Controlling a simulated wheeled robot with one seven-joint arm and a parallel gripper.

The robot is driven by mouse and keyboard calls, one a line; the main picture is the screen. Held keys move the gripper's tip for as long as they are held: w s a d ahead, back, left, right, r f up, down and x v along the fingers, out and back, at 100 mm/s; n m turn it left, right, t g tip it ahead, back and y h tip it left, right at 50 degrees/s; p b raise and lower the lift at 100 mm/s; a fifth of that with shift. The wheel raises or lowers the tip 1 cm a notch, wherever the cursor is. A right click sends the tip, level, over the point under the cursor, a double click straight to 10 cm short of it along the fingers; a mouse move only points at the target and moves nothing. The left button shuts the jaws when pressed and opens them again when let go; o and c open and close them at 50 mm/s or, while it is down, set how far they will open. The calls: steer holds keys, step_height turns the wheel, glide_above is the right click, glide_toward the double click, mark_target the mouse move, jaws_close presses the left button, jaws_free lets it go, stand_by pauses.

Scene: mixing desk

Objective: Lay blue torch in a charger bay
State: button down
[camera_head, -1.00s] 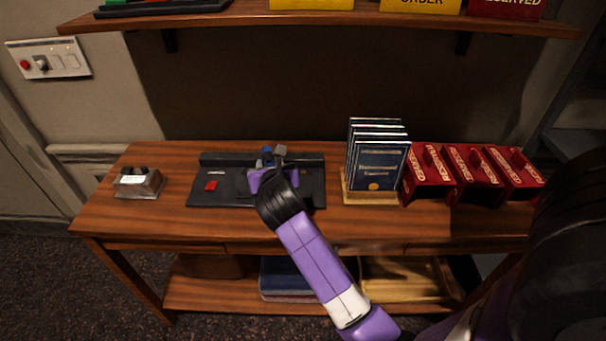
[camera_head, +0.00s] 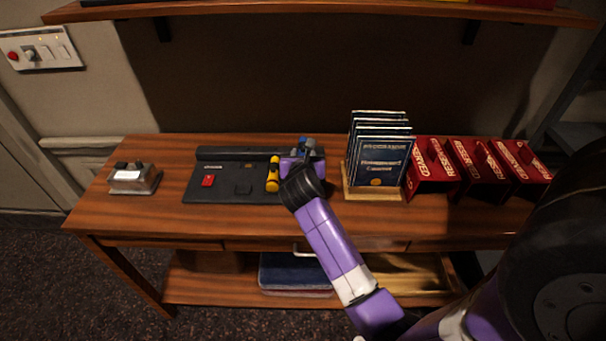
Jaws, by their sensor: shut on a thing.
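The black charger (camera_head: 222,186) lies flat on the wooden desk, left of the middle. A yellow torch (camera_head: 272,175) lies on its right half, pointing front to back. My gripper (camera_head: 302,155) is shut on the blue torch (camera_head: 303,141), over the charger's right end, just right of the yellow torch. Only a small blue and grey part of the torch shows past the jaws; the rest is hidden by my gripper. I cannot tell whether the blue torch touches the charger. My purple arm covers the charger's front right corner.
A wooden stand of blue books (camera_head: 380,160) rises close to the right of my gripper. A small metal device (camera_head: 133,179) sits at the desk's left end. A shelf (camera_head: 320,13) hangs above. The desk front (camera_head: 190,222) is clear.

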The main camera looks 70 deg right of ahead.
steer(key=shift+f+b, duration=0.45)
steer(key=shift+f, duration=3.35)
steer(key=shift+f, duration=0.1)
steer(key=c, duration=1)
jaws_free()
steer(key=shift+o, duration=0.2)
steer(key=shift+a, duration=0.15)
steer(key=v, duration=1.2)
steer(key=shift+s, duration=0.1)
